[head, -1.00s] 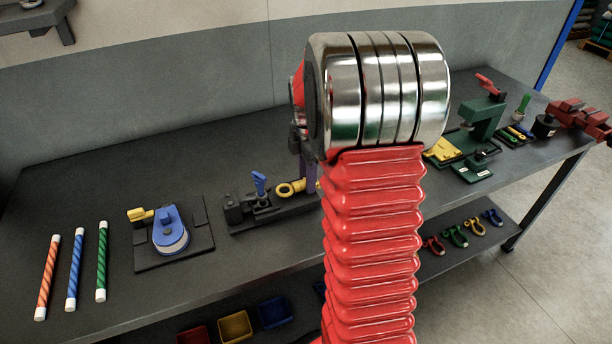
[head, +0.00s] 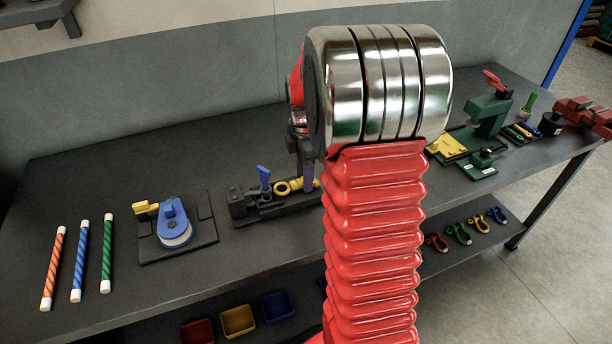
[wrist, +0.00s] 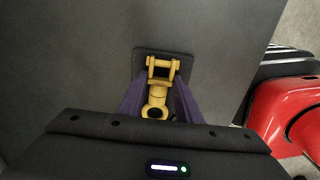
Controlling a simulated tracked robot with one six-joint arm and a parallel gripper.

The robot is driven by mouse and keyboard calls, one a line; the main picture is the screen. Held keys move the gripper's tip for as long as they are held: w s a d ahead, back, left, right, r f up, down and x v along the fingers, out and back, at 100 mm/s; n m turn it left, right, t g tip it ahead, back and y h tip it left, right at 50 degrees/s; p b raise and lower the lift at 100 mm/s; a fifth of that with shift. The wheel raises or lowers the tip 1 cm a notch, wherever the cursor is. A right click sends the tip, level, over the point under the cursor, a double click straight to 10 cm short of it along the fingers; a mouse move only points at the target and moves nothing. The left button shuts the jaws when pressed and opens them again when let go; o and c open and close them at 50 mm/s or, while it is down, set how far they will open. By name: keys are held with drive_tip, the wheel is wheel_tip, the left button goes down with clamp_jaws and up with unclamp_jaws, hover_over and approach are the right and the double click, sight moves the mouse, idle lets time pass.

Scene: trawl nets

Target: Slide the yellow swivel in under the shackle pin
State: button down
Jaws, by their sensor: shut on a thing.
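The yellow swivel (wrist: 156,97) is between the purple fingers of my gripper (wrist: 158,108), which are shut on it. In the wrist view its ring end is nearer the wrist and its forked end with a crossbar points away, over a dark plate (wrist: 140,58). In the head view the swivel's ring (head: 283,188) shows low at the black fixture (head: 238,204), just right of a blue upright piece (head: 264,176). One purple finger (head: 305,172) shows there too. My arm hides the fixture's right end. I cannot make out the shackle pin or whether the swivel is under it.
A blue pulley block (head: 173,220) on a black plate and several striped rods (head: 79,262) lie to the left. A green press-like fixture (head: 487,120) stands to the right. Coloured shackles (head: 459,233) and bins (head: 238,321) are below. The bench front is clear.

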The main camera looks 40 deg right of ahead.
sight(291, 183)
drive_tip(key=shift+a, duration=0.3)
drive_tip(key=shift+w+a, duration=0.15)
drive_tip(key=shift+a, duration=0.2)
drive_tip(key=shift+w+a+f, duration=0.1)
drive_tip(key=shift+a, duration=0.55)
drive_tip(key=shift+w+a, duration=0.1)
drive_tip(key=shift+a, duration=0.25)
drive_tip(key=shift+a, duration=0.35)
drive_tip(key=shift+w+a+f, duration=0.1)
drive_tip(key=shift+a, duration=0.15)
drive_tip(key=shift+a, duration=0.1)
drive_tip(key=c, duration=1.2)
unclamp_jaws()
drive_tip(key=shift+w, duration=0.1)
